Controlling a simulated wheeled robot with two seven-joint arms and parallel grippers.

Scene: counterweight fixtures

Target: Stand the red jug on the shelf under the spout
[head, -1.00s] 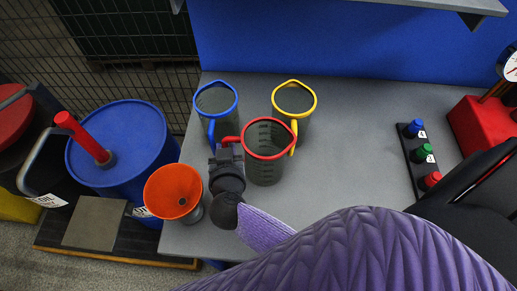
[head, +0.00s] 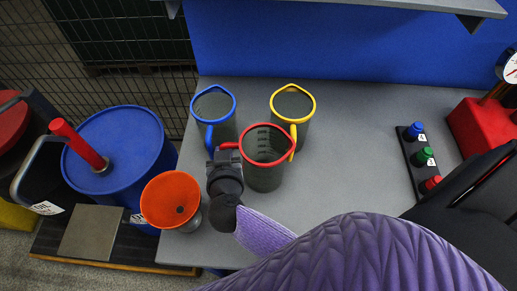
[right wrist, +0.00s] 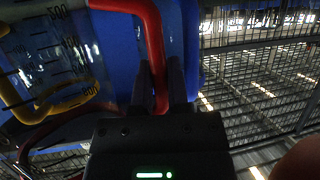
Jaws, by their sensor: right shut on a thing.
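The red-rimmed clear jug (head: 264,178) is upright at the grey table, in front of the blue-rimmed jug (head: 222,132) and the yellow-rimmed jug (head: 303,130). I cannot tell whether its base touches the table. My right gripper (head: 225,154) is shut on the red jug's handle, on the jug's left side. In the right wrist view the red handle (right wrist: 155,50) runs down between the fingers (right wrist: 160,84). The grey plate (head: 90,232) on a low base by the blue drum (head: 118,150) may be the shelf. I cannot make out a spout. My left gripper is out of view.
A button strip (head: 420,160) and a red gauge unit (head: 482,125) are at the right. A grey ledge (head: 430,8) overhangs the back. The table between jugs and buttons is clear.

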